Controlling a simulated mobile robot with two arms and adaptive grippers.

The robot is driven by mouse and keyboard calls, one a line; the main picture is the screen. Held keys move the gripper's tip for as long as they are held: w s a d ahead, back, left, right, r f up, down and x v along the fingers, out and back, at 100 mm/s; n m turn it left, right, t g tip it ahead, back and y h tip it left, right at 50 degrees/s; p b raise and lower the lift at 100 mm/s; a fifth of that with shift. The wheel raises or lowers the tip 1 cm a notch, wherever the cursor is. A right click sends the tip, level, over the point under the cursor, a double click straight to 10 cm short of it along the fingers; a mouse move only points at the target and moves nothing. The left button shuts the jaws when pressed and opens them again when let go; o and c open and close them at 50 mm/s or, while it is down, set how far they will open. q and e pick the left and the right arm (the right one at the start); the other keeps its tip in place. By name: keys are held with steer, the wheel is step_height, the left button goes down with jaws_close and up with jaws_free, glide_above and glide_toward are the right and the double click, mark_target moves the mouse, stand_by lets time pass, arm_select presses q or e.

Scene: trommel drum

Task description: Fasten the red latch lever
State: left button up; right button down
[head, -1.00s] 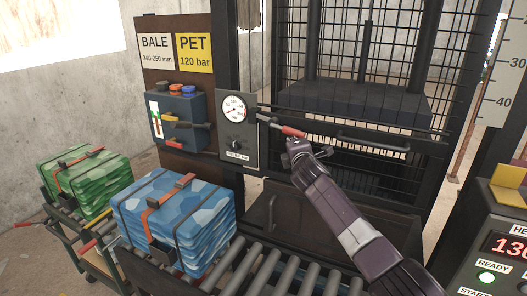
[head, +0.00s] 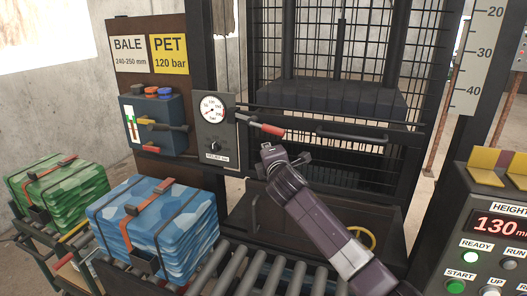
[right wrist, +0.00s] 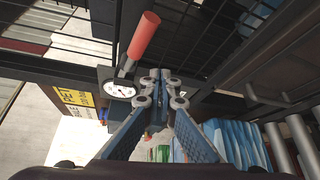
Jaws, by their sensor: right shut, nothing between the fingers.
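The red latch lever (head: 269,130) has a dark arm and a red grip. It sits at the left side of the dark press door, pointing right and slightly down in the head view. In the right wrist view the red grip (right wrist: 144,35) stands above and left of my fingertips. My right gripper (head: 268,150) is shut and empty, just below the red grip in the head view, with a gap between them. Its shut fingertips (right wrist: 157,80) also show in the right wrist view. My left gripper is out of view.
The pressure gauge panel (head: 215,131) is left of the lever. A dark horizontal door handle (head: 352,136) is to its right. A blue bale (head: 150,228) and a green bale (head: 58,190) stand at left. A control box (head: 492,235) stands at lower right.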

steer(key=s, duration=0.1)
steer(key=s+r, duration=0.1)
steer(key=s+a+b, duration=0.1)
steer(key=shift+s+r, duration=0.25)
steer(key=shift+r, duration=0.15)
steer(key=shift+a, duration=0.1)
